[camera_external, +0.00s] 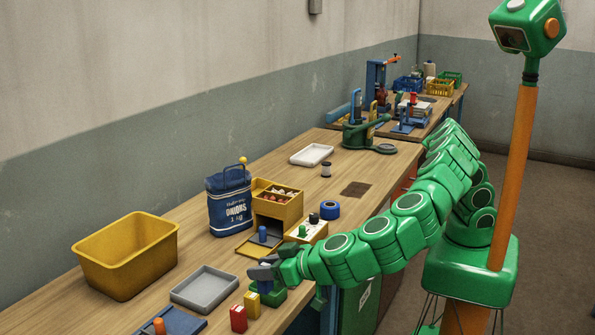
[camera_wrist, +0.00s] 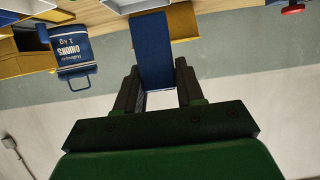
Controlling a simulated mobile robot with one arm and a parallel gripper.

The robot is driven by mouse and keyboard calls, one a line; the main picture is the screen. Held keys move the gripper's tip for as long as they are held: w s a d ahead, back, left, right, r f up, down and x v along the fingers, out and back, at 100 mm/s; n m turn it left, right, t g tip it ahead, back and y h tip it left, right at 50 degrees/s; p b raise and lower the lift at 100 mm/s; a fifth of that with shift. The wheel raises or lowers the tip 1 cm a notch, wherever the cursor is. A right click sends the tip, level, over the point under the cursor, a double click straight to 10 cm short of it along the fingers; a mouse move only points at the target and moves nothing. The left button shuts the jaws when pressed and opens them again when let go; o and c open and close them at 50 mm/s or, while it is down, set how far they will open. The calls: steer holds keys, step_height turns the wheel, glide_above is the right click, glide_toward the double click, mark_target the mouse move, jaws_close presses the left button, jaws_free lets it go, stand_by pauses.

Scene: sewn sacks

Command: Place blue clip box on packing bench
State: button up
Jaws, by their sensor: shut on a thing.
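My gripper (camera_external: 262,271) is low over the front part of the long wooden bench (camera_external: 226,260). In the wrist view my gripper (camera_wrist: 158,95) has its two dark fingers on either side of a flat blue box (camera_wrist: 152,48), which fits the blue clip box. The fingers are shut on it. A green tray or block (camera_external: 268,298) shows just under my gripper.
A grey tray (camera_external: 205,289), a red box (camera_external: 238,318) and a yellow box (camera_external: 252,304) lie close by. A yellow bin (camera_external: 125,256), a blue onion sack (camera_external: 229,201) and a yellow drawer box (camera_external: 277,203) stand along the back. Bare wood shows around the white tray (camera_external: 311,155).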

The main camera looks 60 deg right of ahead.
steer(key=shift+w+a+f, duration=0.9)
steer(key=shift+a+f, duration=0.45)
steer(key=shift+a, duration=0.15)
steer(key=shift+w+a+f, duration=0.9)
steer(key=shift+a+f, duration=0.4)
steer(key=shift+a, duration=0.15)
steer(key=shift+w+a+f, duration=0.9)
steer(key=shift+a+f, duration=0.45)
steer(key=shift+a, duration=0.15)
steer(key=shift+f, duration=0.1)
steer(key=shift+w+a+f, duration=0.1)
steer(key=shift+f, duration=1.55)
steer(key=shift+f, duration=0.15)
steer(key=o, duration=0.7)
steer(key=shift+o, duration=0.2)
steer(key=shift+r, duration=0.2)
